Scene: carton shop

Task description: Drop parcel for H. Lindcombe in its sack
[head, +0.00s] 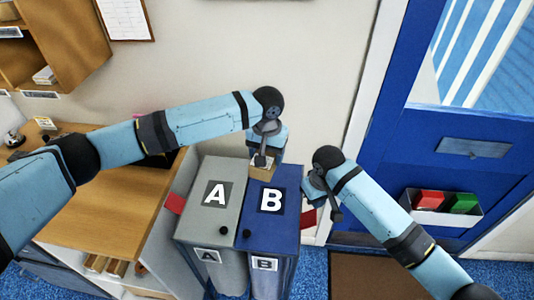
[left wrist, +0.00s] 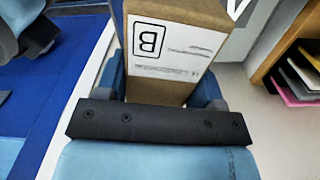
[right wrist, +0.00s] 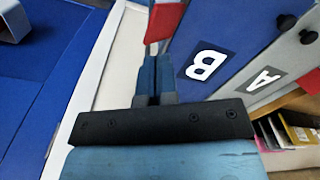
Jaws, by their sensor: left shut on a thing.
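My left gripper (head: 263,160) is shut on a brown cardboard parcel (head: 262,170), at the back end of the blue bin (head: 285,232) marked B. In the left wrist view the parcel (left wrist: 175,80) fills the space between the fingers; its white label (left wrist: 174,48) shows a boxed B, and the smaller print is unreadable. The bin's top looks closed. My right gripper (head: 312,187) is at the bin's right side, near a red tab (head: 308,216). In the right wrist view its fingers (right wrist: 155,75) are together just short of the red tab (right wrist: 164,20); contact is unclear.
A grey bin (head: 210,225) marked A stands left of the blue one, with a red tab (head: 175,203) on its left. A wooden counter (head: 110,210) is further left. A blue door (head: 440,160) with a tray (head: 445,208) is at right, a brown mat (head: 370,275) below.

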